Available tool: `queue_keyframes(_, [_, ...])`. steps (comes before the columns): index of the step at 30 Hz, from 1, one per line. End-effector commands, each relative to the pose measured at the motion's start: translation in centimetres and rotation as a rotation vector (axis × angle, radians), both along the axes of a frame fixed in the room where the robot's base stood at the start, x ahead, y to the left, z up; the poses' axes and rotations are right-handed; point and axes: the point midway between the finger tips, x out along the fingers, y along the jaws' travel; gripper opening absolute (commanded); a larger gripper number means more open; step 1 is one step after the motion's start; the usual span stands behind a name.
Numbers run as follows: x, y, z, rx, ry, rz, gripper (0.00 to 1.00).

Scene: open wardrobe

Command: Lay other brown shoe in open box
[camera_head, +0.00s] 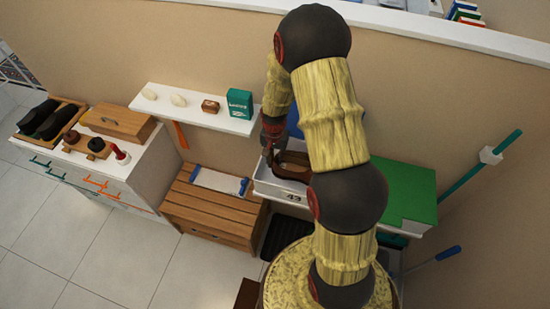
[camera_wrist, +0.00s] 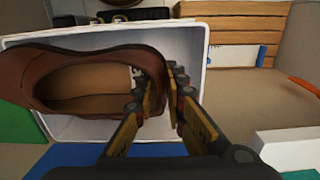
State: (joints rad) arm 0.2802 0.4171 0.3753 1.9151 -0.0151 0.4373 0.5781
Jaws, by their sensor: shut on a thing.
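My gripper (camera_head: 272,140) is at the white open box (camera_head: 270,184), which bears the label 43 and stands below the wall shelf. In the wrist view my gripper (camera_wrist: 162,88) is shut on one end of the brown shoe (camera_wrist: 50,70), one finger inside its opening and one outside. The shoe is over the box (camera_wrist: 192,48), with its opening towards the camera. In the head view brown leather (camera_head: 293,160) shows at the box, partly hidden by my arm. I cannot tell whether the shoe touches the box floor, or whether another shoe lies under it.
A green box (camera_head: 405,192) stands right of the white box. A slatted wooden bench (camera_head: 210,205) is on the left. The wall shelf (camera_head: 195,112) holds a teal carton (camera_head: 240,103) and small items. A drawer cabinet (camera_head: 120,180) stands further left, with dark shoes in a tray (camera_head: 78,105).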

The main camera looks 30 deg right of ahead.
Motion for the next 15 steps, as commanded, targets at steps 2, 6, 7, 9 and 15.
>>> queue_keyframes(2, [0.0,0.0,-1.1,0.000,0.000,0.000,0.00])
queue_keyframes(6, [0.0,0.0,-2.3,0.000,0.000,0.000,0.00])
queue_keyframes(7, [0.0,0.0,-2.6,0.000,0.000,0.000,0.00])
queue_keyframes(9, [0.0,0.0,-3.2,0.000,0.000,0.000,0.00])
queue_keyframes(15, [0.0,0.0,-5.0,0.000,0.001,0.000,0.00])
